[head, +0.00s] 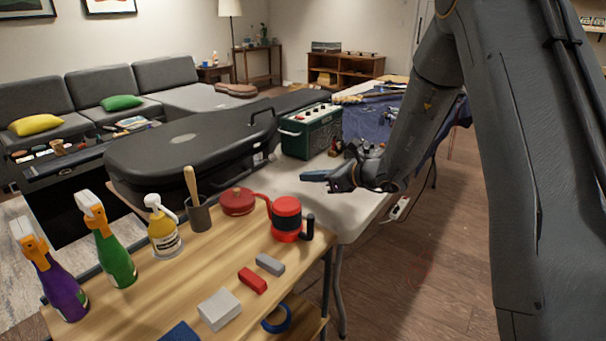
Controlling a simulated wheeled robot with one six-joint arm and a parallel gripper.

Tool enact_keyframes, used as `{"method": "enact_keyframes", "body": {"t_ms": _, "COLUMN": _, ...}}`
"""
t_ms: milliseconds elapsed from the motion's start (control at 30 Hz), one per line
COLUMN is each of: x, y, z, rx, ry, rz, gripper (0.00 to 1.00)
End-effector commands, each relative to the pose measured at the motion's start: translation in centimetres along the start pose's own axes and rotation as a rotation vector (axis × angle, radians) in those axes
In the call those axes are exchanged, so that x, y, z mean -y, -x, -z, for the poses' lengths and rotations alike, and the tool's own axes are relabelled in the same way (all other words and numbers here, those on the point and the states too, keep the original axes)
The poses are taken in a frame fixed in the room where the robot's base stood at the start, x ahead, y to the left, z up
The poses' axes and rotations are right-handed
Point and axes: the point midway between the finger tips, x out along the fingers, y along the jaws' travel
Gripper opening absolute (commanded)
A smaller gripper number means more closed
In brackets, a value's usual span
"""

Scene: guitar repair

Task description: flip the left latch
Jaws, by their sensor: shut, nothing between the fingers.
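A black guitar case (190,150) lies closed on the white table, with its long handle side toward the right. A small bright fitting shows on its side near the amplifier, too small to tell whether it is a latch or how it is set. The left latch cannot be made out. My gripper (318,178) reaches in from the right, above the white table and to the right of the case. Its fingers are shut, point left, and are apart from the case.
A green amplifier (311,131) stands behind my gripper. In front, a wooden bench (150,297) holds spray bottles (115,250), a red-and-black container (287,217) and a red tin (238,201). The white tabletop (330,205) below my gripper is clear.

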Motion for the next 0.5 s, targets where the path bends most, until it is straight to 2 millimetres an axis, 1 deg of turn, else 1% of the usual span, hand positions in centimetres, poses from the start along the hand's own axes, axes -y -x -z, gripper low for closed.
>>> {"method": "enact_keyframes", "body": {"t_ms": 33, "x": -0.2, "y": -0.9, "z": 0.0, "rx": -0.001, "ry": 0.001, "rz": -0.004, "gripper": 0.00}}
{"method": "enact_keyframes", "body": {"t_ms": 433, "x": 0.0, "y": -8.6, "z": 0.1, "rx": -0.001, "ry": 0.000, "rz": -0.001, "gripper": 0.00}}
{"method": "enact_keyframes", "body": {"t_ms": 500, "x": 0.1, "y": -8.6, "z": -1.4, "rx": 0.001, "ry": 0.003, "rz": 0.002, "gripper": 0.00}}
